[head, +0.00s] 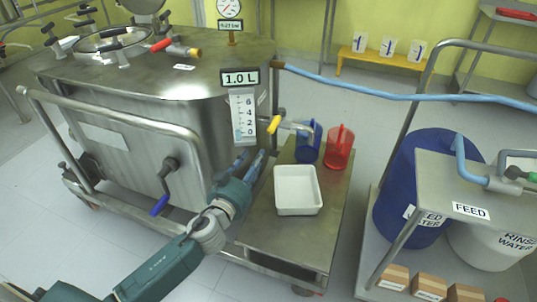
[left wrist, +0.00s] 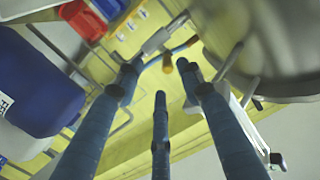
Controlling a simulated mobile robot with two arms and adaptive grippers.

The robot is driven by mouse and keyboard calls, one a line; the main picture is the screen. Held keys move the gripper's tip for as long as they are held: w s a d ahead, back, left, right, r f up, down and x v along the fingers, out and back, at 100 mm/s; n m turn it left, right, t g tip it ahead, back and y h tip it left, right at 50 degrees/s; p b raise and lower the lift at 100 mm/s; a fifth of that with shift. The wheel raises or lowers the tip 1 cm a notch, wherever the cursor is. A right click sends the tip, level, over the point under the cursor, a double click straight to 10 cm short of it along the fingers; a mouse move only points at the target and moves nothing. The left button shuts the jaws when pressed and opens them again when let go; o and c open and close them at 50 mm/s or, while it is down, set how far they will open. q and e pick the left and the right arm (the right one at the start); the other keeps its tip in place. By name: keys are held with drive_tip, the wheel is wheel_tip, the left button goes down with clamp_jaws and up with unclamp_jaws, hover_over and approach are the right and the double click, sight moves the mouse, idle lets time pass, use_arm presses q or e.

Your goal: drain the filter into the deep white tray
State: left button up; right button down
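The steel vessel (head: 130,130), which I take for the filter, stands at left under a "1.0 L" sign and a level scale (head: 243,115). A yellow valve handle (head: 274,124) sits on its outlet pipe. The deep white tray (head: 298,210) looks empty and sits on a low steel table (head: 262,225). My left gripper (head: 252,162) is open and empty, below and left of the yellow handle. In the left wrist view its spread fingers (left wrist: 158,95) point toward an orange handle (left wrist: 168,63), apart from it. My right gripper is not in view.
A blue jug (head: 308,145) and a red jug (head: 340,148) stand behind the tray. A cart (head: 470,165) with a blue drum (head: 410,190) stands at right. A blue hose (head: 380,95) crosses behind.

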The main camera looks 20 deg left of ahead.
sight(269, 133)
use_arm(q)
drive_tip(key=shift+t, duration=0.4)
drive_tip(key=w+r, duration=0.1)
drive_tip(key=w, duration=0.5)
drive_tip(key=w+d+r, duration=0.1)
drive_tip(key=w, duration=0.2)
drive_tip(key=shift+w+r+b, duration=0.2)
drive_tip(key=shift+r+b, duration=0.1)
drive_tip(key=shift+b, duration=0.05)
drive_tip(key=shift+w+d, duration=0.1)
drive_tip(key=shift+w, duration=0.65)
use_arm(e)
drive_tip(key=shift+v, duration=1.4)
use_arm(q)
drive_tip(key=shift+c, duration=0.5)
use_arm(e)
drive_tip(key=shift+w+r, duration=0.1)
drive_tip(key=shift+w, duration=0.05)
use_arm(q)
clamp_jaws()
